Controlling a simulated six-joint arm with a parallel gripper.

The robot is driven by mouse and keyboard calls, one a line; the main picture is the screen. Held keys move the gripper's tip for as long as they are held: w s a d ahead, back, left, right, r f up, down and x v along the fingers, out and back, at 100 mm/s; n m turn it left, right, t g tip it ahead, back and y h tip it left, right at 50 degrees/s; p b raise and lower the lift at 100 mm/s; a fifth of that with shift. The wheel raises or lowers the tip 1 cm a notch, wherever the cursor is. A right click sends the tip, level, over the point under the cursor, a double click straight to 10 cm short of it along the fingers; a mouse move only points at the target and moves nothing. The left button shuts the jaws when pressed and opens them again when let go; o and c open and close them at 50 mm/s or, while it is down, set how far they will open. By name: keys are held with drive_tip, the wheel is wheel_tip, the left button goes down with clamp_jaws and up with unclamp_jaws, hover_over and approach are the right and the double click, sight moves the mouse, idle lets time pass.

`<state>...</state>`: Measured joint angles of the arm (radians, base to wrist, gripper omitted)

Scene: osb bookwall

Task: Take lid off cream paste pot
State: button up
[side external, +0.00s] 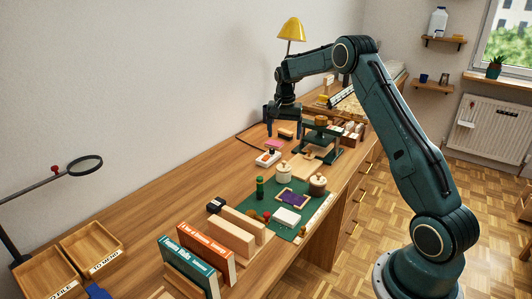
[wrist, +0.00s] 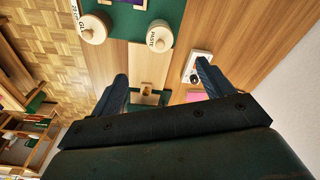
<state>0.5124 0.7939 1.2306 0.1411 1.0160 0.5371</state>
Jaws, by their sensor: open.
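The cream paste pot (side external: 283,173) stands upright on the green mat (side external: 262,236), with its lid and a small knob on top. In the wrist view the pot (wrist: 160,37) shows near the top, labelled PASTE, with its round pale lid in place. My gripper (side external: 284,117) is open and empty, above the bench farther back than the pot. In the wrist view its fingertips (wrist: 162,74) are wide apart with the pot beyond them, touching nothing.
A brown pot (side external: 317,184) with a knobbed lid stands right of the cream pot; a green bottle (side external: 260,188) is at its left. A green press (side external: 321,140) stands behind. Books (side external: 208,252) and wooden trays (side external: 92,247) fill the front. Bare bench lies along the wall.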

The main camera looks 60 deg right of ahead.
drive_tip(key=shift+d+f, duration=0.1)
drive_tip(key=shift+f, duration=0.05)
hover_over(284, 162)
drive_tip(key=shift+s+a+f, duration=0.1)
drive_tip(key=shift+a+f, duration=0.05)
drive_tip(key=shift+f, duration=2)
drive_tip(key=shift+a+f, duration=0.1)
drive_tip(key=shift+f, duration=2)
drive_tip(key=shift+f, duration=0.1)
drive_tip(key=shift+d+f, duration=0.15)
drive_tip(key=shift+f, duration=1.1)
drive_tip(key=shift+d+f, duration=0.15)
drive_tip(key=shift+f, duration=1.05)
drive_tip(key=shift+c, duration=0.2)
drive_tip(key=c, duration=1)
